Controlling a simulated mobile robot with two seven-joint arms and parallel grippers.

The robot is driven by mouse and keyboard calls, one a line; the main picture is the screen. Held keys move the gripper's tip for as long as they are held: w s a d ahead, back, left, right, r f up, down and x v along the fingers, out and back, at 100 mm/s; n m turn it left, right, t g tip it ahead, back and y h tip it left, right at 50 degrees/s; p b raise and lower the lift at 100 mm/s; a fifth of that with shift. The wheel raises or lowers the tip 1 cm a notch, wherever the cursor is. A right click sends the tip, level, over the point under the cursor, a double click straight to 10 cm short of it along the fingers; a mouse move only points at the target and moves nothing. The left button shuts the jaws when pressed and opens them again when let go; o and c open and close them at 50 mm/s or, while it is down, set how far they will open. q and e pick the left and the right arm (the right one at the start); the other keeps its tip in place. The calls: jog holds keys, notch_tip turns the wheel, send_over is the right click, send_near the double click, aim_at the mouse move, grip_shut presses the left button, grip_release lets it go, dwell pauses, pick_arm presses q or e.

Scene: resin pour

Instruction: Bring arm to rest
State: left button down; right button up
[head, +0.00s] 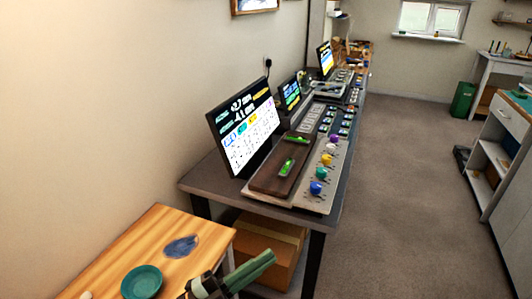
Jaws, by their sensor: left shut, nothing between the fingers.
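My left gripper (268,258) is at the bottom of the head view, beside the right edge of the wooden table (140,245). Its long green fingers are together, with nothing between them. They point up and to the right, in front of the cardboard box in the picture. The dark body of the gripper is partly cut off by the bottom edge. My right gripper is not in view.
A teal dish (142,282) and a blue patch (181,246) are on the wooden table. A dark desk (200,182) bears a large screen (245,128), a console and colored knobs. A cardboard box (268,248) sits beneath. Carpet (400,190) lies clear to the right.

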pick_arm(q)
jog(key=w+a+f+n+t+y+p, duration=0.1)
jog(key=a+f+n+t+y, duration=0.45)
jog(key=f+n+y, duration=0.35)
jog(key=s+a+f+n+g+y, duration=0.3)
jog(key=s+a+f+n, duration=0.2)
jog(key=s+f, duration=0.2)
jog(key=s+a+f+n+g+y+p, duration=0.1)
jog(key=s+a+f+n+g+y, duration=0.2)
jog(key=f, duration=0.7)
jog(key=s+a+n+g, duration=0.1)
jog(key=s+a+n, duration=0.1)
jog(key=s+n, duration=0.1)
jog(key=shift+s+a+f+y, duration=0.2)
jog(key=shift+s+f+y, duration=0.2)
jog(key=shift+s, duration=0.3)
jog(key=shift+a, duration=0.1)
